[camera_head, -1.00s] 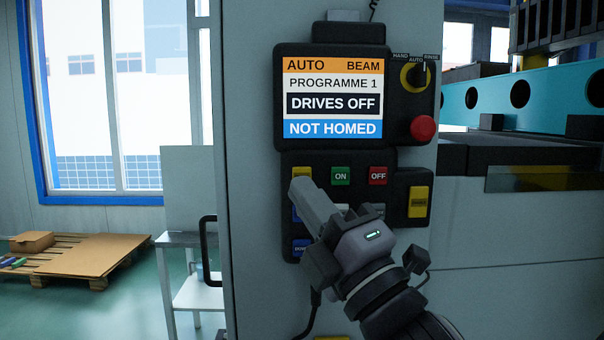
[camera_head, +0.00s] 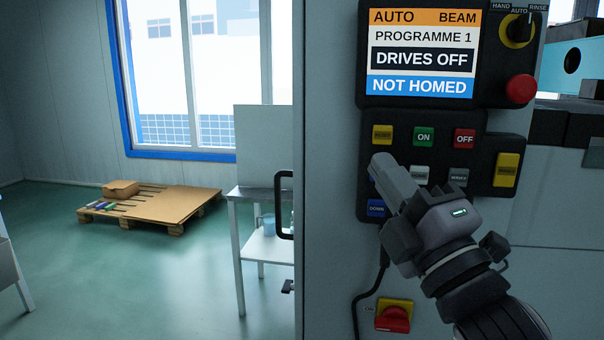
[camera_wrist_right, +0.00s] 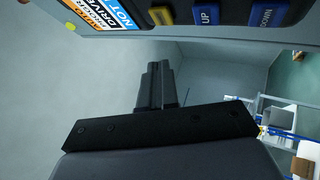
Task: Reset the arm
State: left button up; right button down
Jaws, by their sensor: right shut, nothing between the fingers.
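My right gripper (camera_head: 380,165) is shut and empty, in front of the lower button panel (camera_head: 400,130) in the head view. It covers part of the left button column, below the yellow button (camera_head: 382,135). Whether it touches the panel I cannot tell. In the right wrist view the shut fingers (camera_wrist_right: 155,85) point toward the panel's side, near the blue UP button (camera_wrist_right: 206,14). The screen (camera_head: 422,55) reads AUTO, BEAM, PROGRAMME 1, DRIVES OFF, NOT HOMED. The green ON button (camera_head: 424,137) and red OFF button (camera_head: 464,139) are uncovered. My left gripper is not in view.
A red emergency knob (camera_head: 519,89) and a black selector (camera_head: 519,29) sit right of the screen. A red rotary switch (camera_head: 393,319) is below the panel. A small table (camera_head: 262,190) and a pallet (camera_head: 170,209) stand left, with open floor around them.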

jog(key=d+f+m+g+h, duration=0.25)
jog(key=f+m, duration=0.35)
jog(key=f, duration=1)
jog(key=d+f+m+g+h, duration=0.1)
jog(key=f+m+g, duration=0.35)
jog(key=f, duration=1.15)
jog(key=s+d+f+m+g+h, duration=0.1)
jog(key=s+f+m, duration=0.3)
jog(key=s+f, duration=0.4)
jog(key=s+d+f+m+g, duration=0.2)
jog(key=s+f+m+g, duration=0.2)
jog(key=s+f, duration=0.4)
notch_tip(320, 180, down, 6)
jog(key=shift+s+f+m+h, duration=0.1)
jog(key=shift+s+m+h, duration=0.2)
jog(key=shift+m, duration=0.25)
